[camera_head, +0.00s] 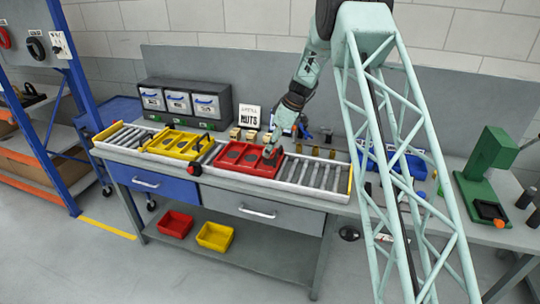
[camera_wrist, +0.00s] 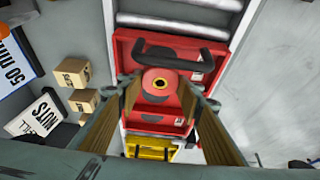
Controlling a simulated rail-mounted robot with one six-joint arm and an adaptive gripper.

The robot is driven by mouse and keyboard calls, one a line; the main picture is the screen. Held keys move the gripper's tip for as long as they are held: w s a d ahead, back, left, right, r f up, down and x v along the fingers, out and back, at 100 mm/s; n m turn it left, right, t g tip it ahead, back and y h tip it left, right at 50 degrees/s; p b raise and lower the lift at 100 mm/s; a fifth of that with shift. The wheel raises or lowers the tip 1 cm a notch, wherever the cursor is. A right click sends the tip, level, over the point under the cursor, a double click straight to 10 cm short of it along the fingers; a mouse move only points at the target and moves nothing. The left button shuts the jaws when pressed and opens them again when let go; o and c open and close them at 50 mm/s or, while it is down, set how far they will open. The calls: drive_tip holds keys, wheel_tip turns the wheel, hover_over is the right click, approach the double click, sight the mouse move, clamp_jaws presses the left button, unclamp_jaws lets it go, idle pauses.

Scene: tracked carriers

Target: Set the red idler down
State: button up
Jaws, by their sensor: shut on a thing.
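In the wrist view my gripper (camera_wrist: 160,92) is shut on the red idler (camera_wrist: 161,80), a round red piece with a yellow ring and dark centre. The idler is over the red carrier (camera_wrist: 124,45), which has dark round recesses and a black handle (camera_wrist: 180,58). I cannot tell whether the idler touches the carrier. In the head view my gripper (camera_head: 271,143) is low over the right part of the red carrier (camera_head: 236,168); the idler cannot be made out there.
The red carrier sits on a roller conveyor (camera_head: 318,174), beside a yellow carrier (camera_head: 176,144) to its left. Bare rollers lie at both ends. Behind are small cardboard boxes (camera_head: 236,132), a NUTS sign (camera_head: 250,116) and a drawer rack (camera_head: 185,101). A green press (camera_head: 487,165) stands far right.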

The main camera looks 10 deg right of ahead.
drive_tip(key=shift+f, duration=1.65)
drive_tip(key=shift+f+b, duration=0.15)
drive_tip(key=shift+b, duration=0.15)
drive_tip(key=o, duration=1.1)
drive_tip(key=shift+o, duration=0.2)
drive_tip(key=shift+d+r+p, duration=0.15)
drive_tip(key=shift+r+p, duration=0.15)
drive_tip(key=shift+r, duration=0.4)
drive_tip(key=v, duration=1.1)
drive_tip(key=shift+s+f, duration=0.1)
drive_tip(key=shift+s, duration=0.05)
